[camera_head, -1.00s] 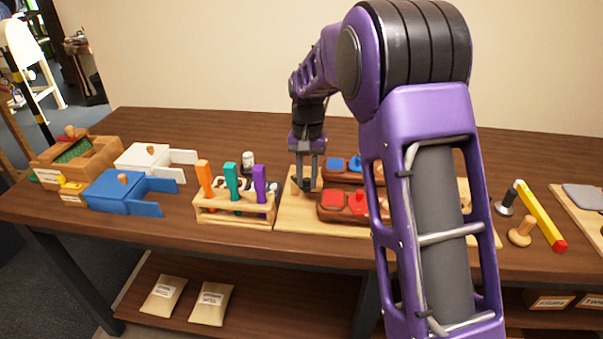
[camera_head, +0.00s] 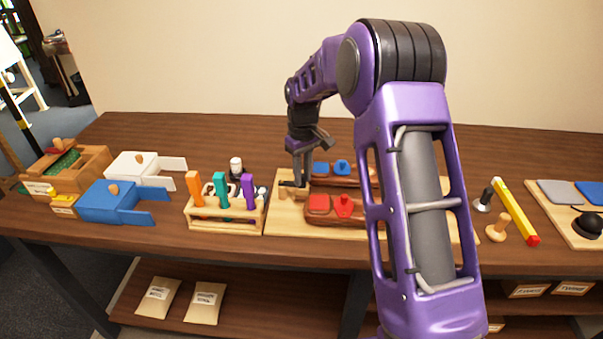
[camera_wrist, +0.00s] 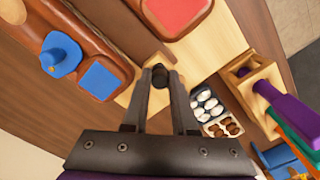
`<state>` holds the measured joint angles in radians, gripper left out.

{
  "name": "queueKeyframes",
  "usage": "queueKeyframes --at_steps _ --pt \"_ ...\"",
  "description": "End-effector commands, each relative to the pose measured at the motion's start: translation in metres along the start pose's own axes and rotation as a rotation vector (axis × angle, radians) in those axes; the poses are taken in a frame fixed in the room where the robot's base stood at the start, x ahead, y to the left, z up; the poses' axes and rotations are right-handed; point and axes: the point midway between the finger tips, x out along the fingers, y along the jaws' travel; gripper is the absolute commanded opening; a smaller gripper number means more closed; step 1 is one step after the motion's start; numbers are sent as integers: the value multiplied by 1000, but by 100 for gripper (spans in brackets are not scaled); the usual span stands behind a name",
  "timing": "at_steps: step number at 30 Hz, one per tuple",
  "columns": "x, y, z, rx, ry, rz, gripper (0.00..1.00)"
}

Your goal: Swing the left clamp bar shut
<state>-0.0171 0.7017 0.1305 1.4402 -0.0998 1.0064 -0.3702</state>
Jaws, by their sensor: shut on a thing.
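My gripper (camera_wrist: 162,80) points down over the left end of the light wooden board (camera_head: 290,226), and its fingers are shut on a small dark knob (camera_wrist: 161,74). In the head view my gripper (camera_head: 300,178) is seen nearly edge-on. A dark brown strip, apparently the clamp bar (camera_wrist: 125,30), runs from near the knob between the red-block and blue-block holders in the wrist view. Its joint to the knob is hidden by the fingers. A short wooden post (camera_head: 283,191) stands left of my gripper. The bar's pivot cannot be made out.
The red-block holder (camera_head: 325,217) and the blue-block holder (camera_head: 328,181) stand close to the right of my gripper. A tool rack (camera_head: 215,226) with upright handles is close to the left. White and blue boxes (camera_head: 108,216) lie farther left.

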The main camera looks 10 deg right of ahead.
Motion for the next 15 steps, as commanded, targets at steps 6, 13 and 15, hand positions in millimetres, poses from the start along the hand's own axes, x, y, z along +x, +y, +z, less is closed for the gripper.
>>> queueKeyframes --at_steps 6,13,15 --pt "-1 2 -3 -54 2 1 0" --pt "-1 3 -4 -68 3 1 0" --pt "-1 3 -4 -68 3 1 0"
